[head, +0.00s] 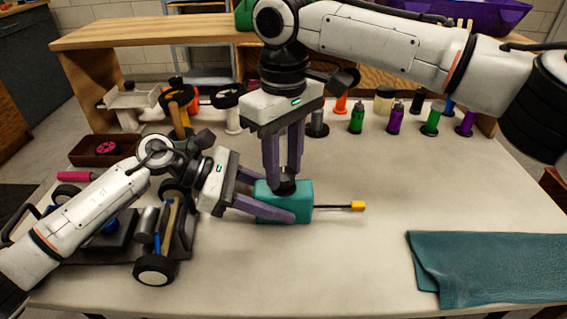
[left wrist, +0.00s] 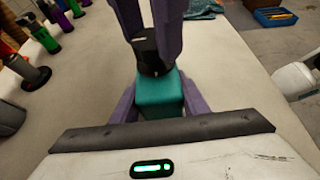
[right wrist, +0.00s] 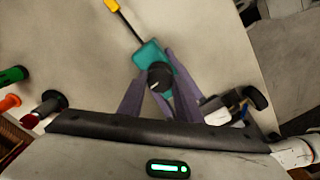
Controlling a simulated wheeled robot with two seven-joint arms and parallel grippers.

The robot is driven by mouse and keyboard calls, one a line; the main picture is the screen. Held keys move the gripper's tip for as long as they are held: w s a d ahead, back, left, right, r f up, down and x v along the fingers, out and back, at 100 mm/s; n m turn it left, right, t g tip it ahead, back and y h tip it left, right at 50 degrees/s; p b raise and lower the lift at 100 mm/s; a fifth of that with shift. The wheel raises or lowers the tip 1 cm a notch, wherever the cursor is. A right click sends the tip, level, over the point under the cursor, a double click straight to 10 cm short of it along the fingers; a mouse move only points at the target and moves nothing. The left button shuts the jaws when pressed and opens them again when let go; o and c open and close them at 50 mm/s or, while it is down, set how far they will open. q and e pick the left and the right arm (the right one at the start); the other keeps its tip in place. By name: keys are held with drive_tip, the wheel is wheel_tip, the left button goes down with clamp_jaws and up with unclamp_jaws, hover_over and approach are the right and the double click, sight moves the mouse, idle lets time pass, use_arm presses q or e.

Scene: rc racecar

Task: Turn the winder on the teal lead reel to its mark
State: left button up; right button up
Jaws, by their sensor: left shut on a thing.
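The teal lead reel (head: 299,208) is a small box standing on the table, with a lead ending in a yellow tip (head: 357,206) out to the right. Its black winder (head: 285,184) sits on top and shows a short pale line in the right wrist view (right wrist: 160,76). My left gripper (head: 280,203) is shut on the reel's sides, also seen in the left wrist view (left wrist: 157,100). My right gripper (head: 282,176) points down with its fingers on either side of the winder. Whether they press on it I cannot tell. The mark is not clear.
A partly built car chassis (head: 90,240) with wheels lies at the left, under my left arm. A brown tray (head: 104,150) is behind it. A folded teal cloth (head: 490,265) lies front right. The table between is clear.

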drive_tip(key=c, duration=0.3)
drive_tip(key=shift+c, duration=0.2)
